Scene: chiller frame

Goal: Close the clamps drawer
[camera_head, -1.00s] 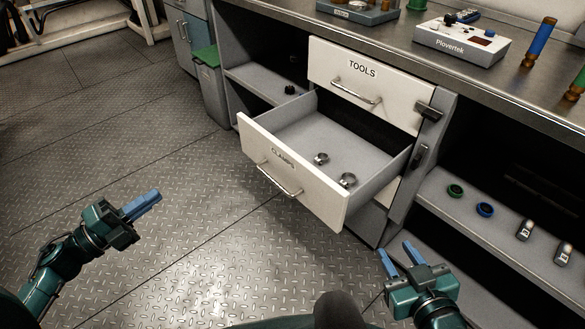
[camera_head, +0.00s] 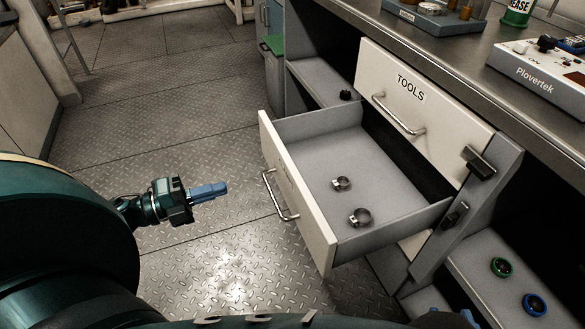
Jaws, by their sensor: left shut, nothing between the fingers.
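The clamps drawer (camera_head: 292,190) is pulled well out of the bench, below the shut TOOLS drawer (camera_head: 420,100). Its white front is seen at a steep angle and carries a metal bar handle (camera_head: 280,196). Two metal clamps, one (camera_head: 341,184) farther back and one (camera_head: 360,217) nearer, lie on its grey floor. My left gripper (camera_head: 222,190) is shut and empty, left of the handle, its blue fingers pointing toward the drawer front with a gap between. Only a sliver of my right gripper (camera_head: 450,319) shows at the bottom edge; its fingers are mostly hidden.
The bench top (camera_head: 440,60) holds a Plovertek device (camera_head: 540,75). A black latch (camera_head: 480,162) juts from the post right of the drawers. A green ring (camera_head: 501,267) and a blue ring (camera_head: 534,304) lie on the right shelf. The floor left of the drawer is clear.

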